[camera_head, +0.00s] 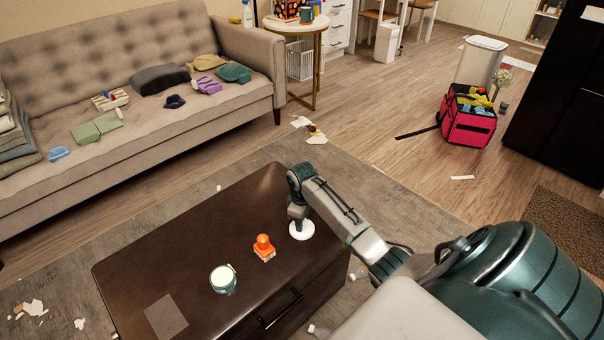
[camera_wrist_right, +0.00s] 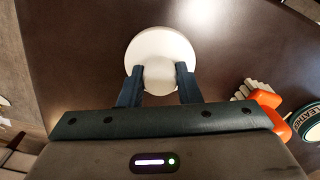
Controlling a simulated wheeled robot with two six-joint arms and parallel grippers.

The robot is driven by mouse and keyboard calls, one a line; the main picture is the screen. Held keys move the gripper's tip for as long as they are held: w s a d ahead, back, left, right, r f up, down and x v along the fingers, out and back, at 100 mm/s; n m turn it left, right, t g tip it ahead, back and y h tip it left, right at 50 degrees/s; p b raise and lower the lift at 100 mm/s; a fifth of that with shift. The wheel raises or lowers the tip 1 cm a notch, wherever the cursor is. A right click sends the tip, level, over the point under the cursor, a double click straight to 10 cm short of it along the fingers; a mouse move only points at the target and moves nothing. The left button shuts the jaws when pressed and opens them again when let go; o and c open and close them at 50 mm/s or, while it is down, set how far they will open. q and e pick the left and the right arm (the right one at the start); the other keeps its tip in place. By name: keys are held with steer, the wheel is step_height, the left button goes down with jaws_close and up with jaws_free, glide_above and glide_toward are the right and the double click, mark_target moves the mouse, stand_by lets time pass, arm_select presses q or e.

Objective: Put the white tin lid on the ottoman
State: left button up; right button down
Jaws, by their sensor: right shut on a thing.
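The white tin lid (camera_head: 302,231) is a round white disc at the right end of a dark brown low piece with a drawer handle (camera_head: 190,225), which looks like the ottoman. In the right wrist view the lid (camera_wrist_right: 160,43) shows a raised round knob in its middle. My right gripper (camera_wrist_right: 160,76) is shut on this knob, one finger on each side. In the head view my right gripper (camera_head: 299,213) points down over the lid. I cannot tell whether the lid touches the brown top or hangs just above it. My left gripper is not in view.
On the brown top are an orange-handled brush (camera_head: 264,246), a candle jar (camera_head: 223,279) and a grey square (camera_head: 165,317). Its far left part is clear. A beige sofa (camera_head: 120,140) with clothes stands behind. A pink bag (camera_head: 468,117) and paper scraps lie on the floor.

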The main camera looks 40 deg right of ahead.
steer(key=shift+f, duration=0.1)
steer(key=c, duration=1.1)
jaws_free()
steer(key=shift+o, duration=0.2)
